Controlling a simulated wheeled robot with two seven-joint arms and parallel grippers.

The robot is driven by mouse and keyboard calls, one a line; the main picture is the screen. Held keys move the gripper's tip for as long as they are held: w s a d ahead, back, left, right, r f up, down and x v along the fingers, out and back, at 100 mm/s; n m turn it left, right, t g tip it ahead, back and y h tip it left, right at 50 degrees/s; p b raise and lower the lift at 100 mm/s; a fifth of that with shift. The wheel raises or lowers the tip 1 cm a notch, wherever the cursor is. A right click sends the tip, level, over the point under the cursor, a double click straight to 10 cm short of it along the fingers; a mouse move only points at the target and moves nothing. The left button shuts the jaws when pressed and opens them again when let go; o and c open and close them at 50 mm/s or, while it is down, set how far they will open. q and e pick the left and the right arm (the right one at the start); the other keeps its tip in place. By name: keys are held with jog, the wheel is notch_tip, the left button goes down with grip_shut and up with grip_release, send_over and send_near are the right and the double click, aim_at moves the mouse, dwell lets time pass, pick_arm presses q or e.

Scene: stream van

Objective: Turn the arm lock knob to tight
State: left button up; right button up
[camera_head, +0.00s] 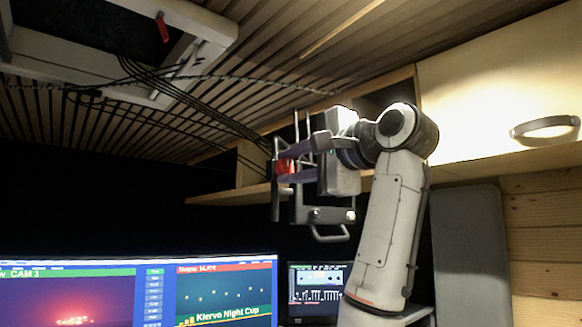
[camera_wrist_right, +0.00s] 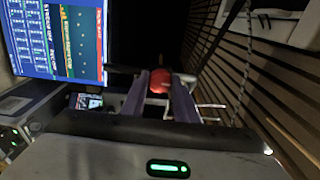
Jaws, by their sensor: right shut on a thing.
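The red arm lock knob (camera_head: 284,166) is in the middle of the head view, among dark metal bars under the slatted ceiling. My right gripper (camera_head: 287,163) reaches it from the right, and its two fingers are shut on the knob. In the right wrist view the red knob (camera_wrist_right: 160,81) sits between the two purple-grey fingers of my right gripper (camera_wrist_right: 161,88). The fingers hide part of the knob, and I cannot read any marking of its turn. My left gripper is not in view.
A wide monitor (camera_head: 140,290) and a small laptop-like screen (camera_head: 318,290) stand below the knob. Black cables (camera_head: 190,95) hang from the ceiling at the left. A wooden cabinet (camera_head: 480,85) is at the right, and a grey panel (camera_head: 470,255) stands under it.

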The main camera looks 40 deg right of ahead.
dwell(0.3)
jog(key=o, duration=1.1)
jog(key=shift+c, duration=0.2)
jog(key=shift+s, duration=0.15)
jog(key=s+b, duration=0.6)
jog(key=s, duration=0.4)
